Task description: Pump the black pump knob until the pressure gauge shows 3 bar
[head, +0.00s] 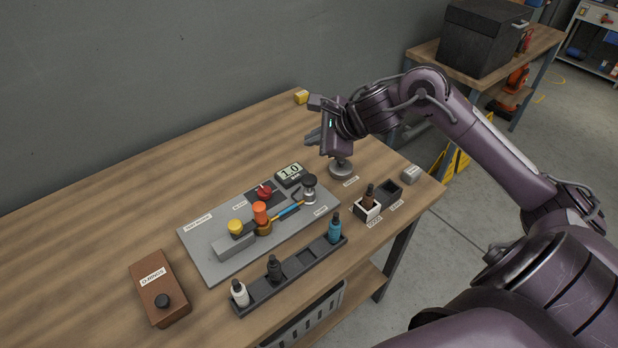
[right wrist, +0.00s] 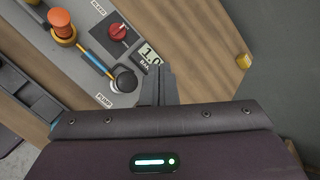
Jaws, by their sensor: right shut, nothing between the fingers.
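The black pump knob (head: 309,180) sits on a silver post at the right end of the grey plate. It also shows in the right wrist view (right wrist: 126,82), near the PUMP label. The pressure gauge (head: 291,173) beside it reads 1.0; its display is partly hidden by my fingers in the right wrist view (right wrist: 149,54). My right gripper (head: 309,138) is shut and empty, above the table behind the gauge and apart from the knob. My left gripper is not in view.
A red knob (head: 264,190), an orange knob (head: 260,209) and a yellow knob (head: 236,226) stand on the plate (head: 205,262). A rack (head: 290,283) with bottles lies in front. A silver round piece (head: 341,170) stands near my gripper.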

